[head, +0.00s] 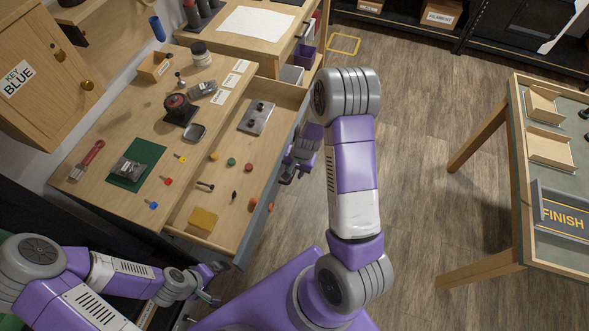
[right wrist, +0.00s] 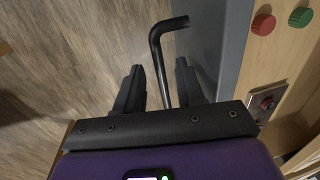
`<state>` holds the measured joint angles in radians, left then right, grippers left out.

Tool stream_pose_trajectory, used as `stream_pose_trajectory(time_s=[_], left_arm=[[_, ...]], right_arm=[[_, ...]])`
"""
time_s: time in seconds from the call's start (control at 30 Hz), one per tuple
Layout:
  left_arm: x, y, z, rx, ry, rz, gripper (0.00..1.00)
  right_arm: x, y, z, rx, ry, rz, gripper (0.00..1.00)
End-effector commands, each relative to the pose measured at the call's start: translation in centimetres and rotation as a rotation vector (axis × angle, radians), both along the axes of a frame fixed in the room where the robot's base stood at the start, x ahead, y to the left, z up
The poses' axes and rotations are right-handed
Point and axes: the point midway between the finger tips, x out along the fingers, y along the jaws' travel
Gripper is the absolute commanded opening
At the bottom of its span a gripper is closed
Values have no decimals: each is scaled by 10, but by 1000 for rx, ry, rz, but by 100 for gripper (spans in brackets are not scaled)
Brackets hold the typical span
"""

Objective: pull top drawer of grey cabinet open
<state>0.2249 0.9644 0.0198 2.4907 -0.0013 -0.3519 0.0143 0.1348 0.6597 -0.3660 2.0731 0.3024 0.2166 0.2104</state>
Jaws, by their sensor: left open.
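The top drawer (head: 228,190) of the cabinet stands pulled out below the wooden worktop (head: 105,190), and its inside shows. Its grey front (head: 258,222) also shows in the right wrist view (right wrist: 226,55). My right gripper (head: 289,172) is at the outer side of that front. In the right wrist view, the black bent bar handle (right wrist: 158,60) lies between its two fingers (right wrist: 160,85), with gaps on both sides. The gripper looks open around the handle. My left gripper (head: 214,282) is open and empty near the drawer's near corner.
The drawer holds a yellow block (head: 203,219), a metal plate (head: 256,118) and several small coloured discs and parts. A green mat (head: 138,160) and tools lie on the worktop. A table with a FINISH sign (head: 562,216) stands at right. Floor (head: 420,200) between is clear.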

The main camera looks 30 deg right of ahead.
Motion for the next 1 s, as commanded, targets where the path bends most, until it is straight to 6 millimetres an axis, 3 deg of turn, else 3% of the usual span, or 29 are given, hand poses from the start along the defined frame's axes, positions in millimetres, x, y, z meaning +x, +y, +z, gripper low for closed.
stream_pose_trajectory(time_s=[0.17, 0.6, 1.0], left_arm=[[0, 0, 2, 0, 0, 0, 93], [0, 0, 23, 0, 0, 0, 93], [0, 0, 23, 0, 0, 0, 93]], right_arm=[[0, -1, 6, 0, -1, 0, 38], [-10, -8, 70, 0, -1, 0, 38], [-11, -8, 74, 1, 1, 0, 38]])
